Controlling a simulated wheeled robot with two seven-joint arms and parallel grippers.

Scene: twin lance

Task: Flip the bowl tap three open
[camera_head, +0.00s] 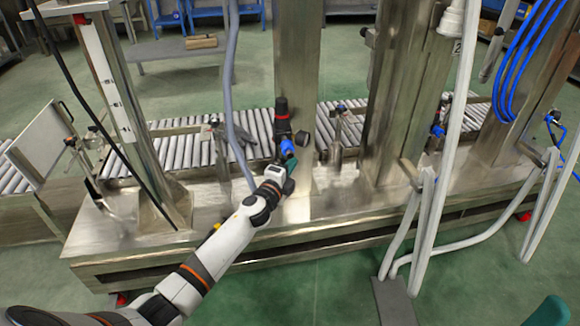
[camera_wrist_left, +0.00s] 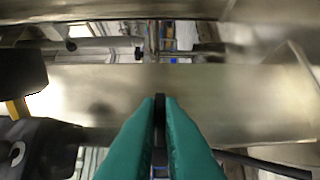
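In the head view, a filter unit with a black-and-red top (camera_head: 282,118) and a blue bowl (camera_head: 287,147) is fixed to the front of a steel column. My left gripper (camera_head: 291,162) has its teal fingers right at the blue bowl's lower end. I cannot tell whether they touch it, and no tap shows clearly there. In the left wrist view, the teal fingers (camera_wrist_left: 160,100) are close together with a narrow dark strip between them. I see no clear object held. A teal shape at the lower right of the head view may be part of my right gripper (camera_head: 550,312).
A round dark gauge (camera_head: 301,138) sits just right of the filter unit. A grey hose (camera_head: 231,95) hangs to its left. A roller conveyor (camera_head: 185,150) runs behind. The steel bench (camera_head: 330,205) has bare room in front. White pipes (camera_head: 425,220) stand to the right.

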